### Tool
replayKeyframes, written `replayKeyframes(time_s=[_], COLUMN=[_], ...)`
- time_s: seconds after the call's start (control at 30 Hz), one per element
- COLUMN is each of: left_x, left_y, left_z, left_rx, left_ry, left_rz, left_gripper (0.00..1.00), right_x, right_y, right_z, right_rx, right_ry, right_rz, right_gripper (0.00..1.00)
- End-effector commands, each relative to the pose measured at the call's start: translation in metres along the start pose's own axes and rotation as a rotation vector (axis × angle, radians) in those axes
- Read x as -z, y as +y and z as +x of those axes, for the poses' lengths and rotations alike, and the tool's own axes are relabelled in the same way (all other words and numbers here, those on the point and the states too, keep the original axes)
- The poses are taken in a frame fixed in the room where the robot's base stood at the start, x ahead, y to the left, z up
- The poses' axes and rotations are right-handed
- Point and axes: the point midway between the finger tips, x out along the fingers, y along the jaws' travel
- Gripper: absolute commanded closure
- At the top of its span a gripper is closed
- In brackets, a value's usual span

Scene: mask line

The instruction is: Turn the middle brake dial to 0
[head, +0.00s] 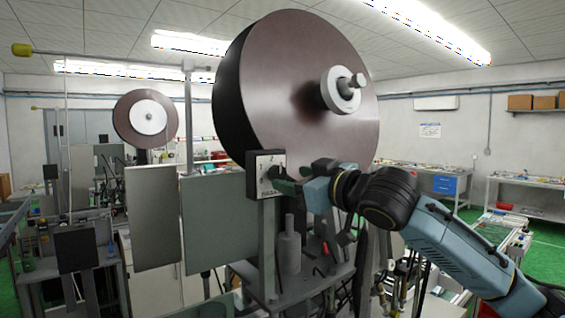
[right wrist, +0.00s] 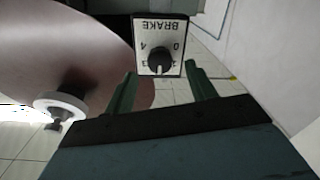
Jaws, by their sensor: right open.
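The brake dial box (head: 265,174) is on a grey post in front of the large brown reel in the head view. In the right wrist view its white face (right wrist: 174,35) appears upside down, with BRAKE, 4 and 0 readable. Its black knob (right wrist: 159,61) covers part of the lower numbers, and its exact setting is hard to read. My right gripper (head: 289,180) is close to the box from the right. In the right wrist view its open green fingers (right wrist: 161,88) lie either side of the knob, apart from it. My left gripper is out of view.
The large reel (head: 290,85) with a white hub rises right behind the dial box. Grey panels (head: 212,215) stand to its left. A smaller reel (head: 146,118) stands farther back left. Workbenches (head: 525,190) line the right wall.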

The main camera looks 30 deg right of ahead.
Motion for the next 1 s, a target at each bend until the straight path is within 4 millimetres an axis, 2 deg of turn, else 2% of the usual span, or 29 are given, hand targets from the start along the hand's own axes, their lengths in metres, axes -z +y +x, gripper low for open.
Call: replayKeyframes(time_s=[0.1, 0.3, 0.67, 1.0], left_x=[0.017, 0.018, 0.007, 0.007], left_y=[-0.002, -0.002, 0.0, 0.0], left_z=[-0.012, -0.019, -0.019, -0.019], left_rx=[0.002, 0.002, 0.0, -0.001], left_ry=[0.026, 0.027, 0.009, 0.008], left_rz=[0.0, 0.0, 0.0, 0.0], left_gripper=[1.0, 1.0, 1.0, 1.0], right_x=[0.003, 0.001, -0.001, -0.001], right_y=[0.001, 0.001, 0.001, 0.001], right_z=[0.022, 0.042, 0.046, 0.046], right_rx=[0.001, -0.001, -0.001, -0.001], right_ry=[0.0, 0.0, 0.0, 0.0], right_rz=[0.003, 0.001, -0.001, -0.001], right_gripper=[0.44, 0.44, 0.44, 0.89])
